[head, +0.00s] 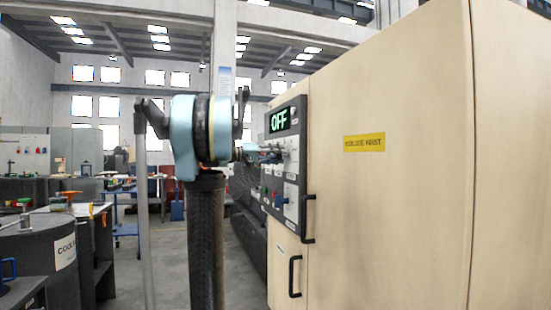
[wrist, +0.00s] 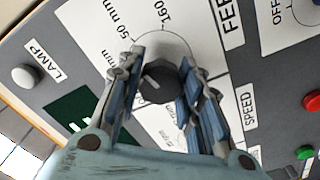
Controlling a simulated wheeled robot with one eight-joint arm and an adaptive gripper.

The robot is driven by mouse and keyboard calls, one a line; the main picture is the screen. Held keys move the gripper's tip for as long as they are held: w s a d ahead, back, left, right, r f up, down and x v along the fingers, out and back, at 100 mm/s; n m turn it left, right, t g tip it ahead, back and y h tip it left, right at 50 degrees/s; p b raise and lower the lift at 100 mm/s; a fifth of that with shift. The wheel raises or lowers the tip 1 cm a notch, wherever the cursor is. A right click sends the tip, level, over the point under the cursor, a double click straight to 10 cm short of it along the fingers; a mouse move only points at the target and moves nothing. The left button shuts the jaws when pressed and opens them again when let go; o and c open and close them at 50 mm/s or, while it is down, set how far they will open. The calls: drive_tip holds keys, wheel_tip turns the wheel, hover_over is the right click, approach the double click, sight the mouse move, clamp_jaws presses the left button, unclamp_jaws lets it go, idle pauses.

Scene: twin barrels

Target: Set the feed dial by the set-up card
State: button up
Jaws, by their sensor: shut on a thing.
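The feed dial (wrist: 160,80) is a dark round knob on a white plate, with FEED printed beside it. Around it I read "160" and "50 mm", the latter perhaps cut off; other marks are hidden or too small. A small light mark shows on the knob, but I cannot tell which value it points to. My gripper (wrist: 158,90) is shut on the knob, with a blue-padded finger on either side. In the head view my gripper (head: 262,153) reaches the control panel (head: 291,170) from the left; the knob is hidden there. I cannot make out a set-up card.
A white lamp button (wrist: 26,76), a red button (wrist: 313,101) and a green button (wrist: 305,152) are on the panel. Door handles (head: 307,219) stick out below. A drum (head: 45,255) and benches stand at left; the aisle floor is clear.

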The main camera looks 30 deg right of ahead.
drive_tip(key=shift+n, duration=0.4)
drive_tip(key=o, duration=1.1)
drive_tip(key=shift+w+f, duration=0.1)
drive_tip(key=shift+w, duration=0.05)
drive_tip(key=v, duration=1.2)
drive_tip(key=shift+f, duration=0.15)
